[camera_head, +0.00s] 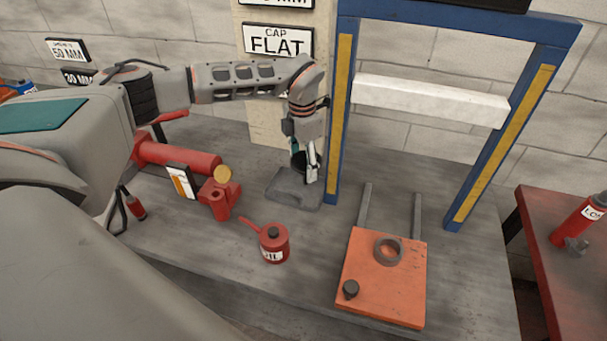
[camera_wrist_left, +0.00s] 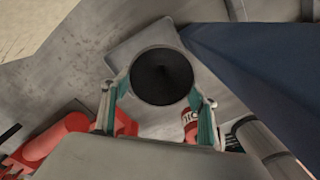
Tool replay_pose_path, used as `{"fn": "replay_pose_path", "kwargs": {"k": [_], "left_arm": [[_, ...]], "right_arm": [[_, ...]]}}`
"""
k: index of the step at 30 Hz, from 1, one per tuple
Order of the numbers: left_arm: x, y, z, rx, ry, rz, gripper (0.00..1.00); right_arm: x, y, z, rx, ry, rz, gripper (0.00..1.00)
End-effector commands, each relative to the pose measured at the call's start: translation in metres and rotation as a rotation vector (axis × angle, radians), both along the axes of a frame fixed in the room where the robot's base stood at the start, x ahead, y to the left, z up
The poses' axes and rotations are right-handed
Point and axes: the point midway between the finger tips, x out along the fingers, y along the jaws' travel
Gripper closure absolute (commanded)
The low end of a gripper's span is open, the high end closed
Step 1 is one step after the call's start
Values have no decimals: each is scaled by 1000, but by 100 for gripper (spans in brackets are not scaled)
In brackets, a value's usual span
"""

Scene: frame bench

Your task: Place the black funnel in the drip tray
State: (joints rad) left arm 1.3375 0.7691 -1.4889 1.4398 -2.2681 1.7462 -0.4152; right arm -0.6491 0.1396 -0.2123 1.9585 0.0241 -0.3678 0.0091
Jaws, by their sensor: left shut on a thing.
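The black funnel (camera_wrist_left: 161,76) shows as a round dark cone between the fingers of my left gripper (camera_wrist_left: 158,95) in the left wrist view. My left gripper (camera_head: 307,168) is shut on it. In the head view the funnel (camera_head: 299,162) is a small dark shape, partly hidden by the fingers. Below it is the grey drip tray (camera_head: 284,194), a shallow square tray on the bench beside the blue frame. It also shows in the left wrist view (camera_wrist_left: 129,47). I cannot tell whether the funnel touches the tray. My right gripper is not in view.
The blue frame post (camera_head: 338,120) stands close to the right of the gripper. An orange plate (camera_head: 376,300) lies front right.

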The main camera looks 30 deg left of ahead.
Motion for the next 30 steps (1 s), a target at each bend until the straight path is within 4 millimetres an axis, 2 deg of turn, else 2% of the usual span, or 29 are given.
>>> {"fn": "replay_pose_path", "kwargs": {"k": [10,23,24,25,30], "left_arm": [[1,0,-44,1,1,2,62],[4,1,-50,1,-1,1,62],[4,1,-50,1,-1,1,33],[4,1,-50,1,-1,1,26],[4,1,-50,1,-1,1,24]], "right_arm": [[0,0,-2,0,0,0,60],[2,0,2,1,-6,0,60],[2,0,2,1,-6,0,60],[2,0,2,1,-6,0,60],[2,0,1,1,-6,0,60]]}}
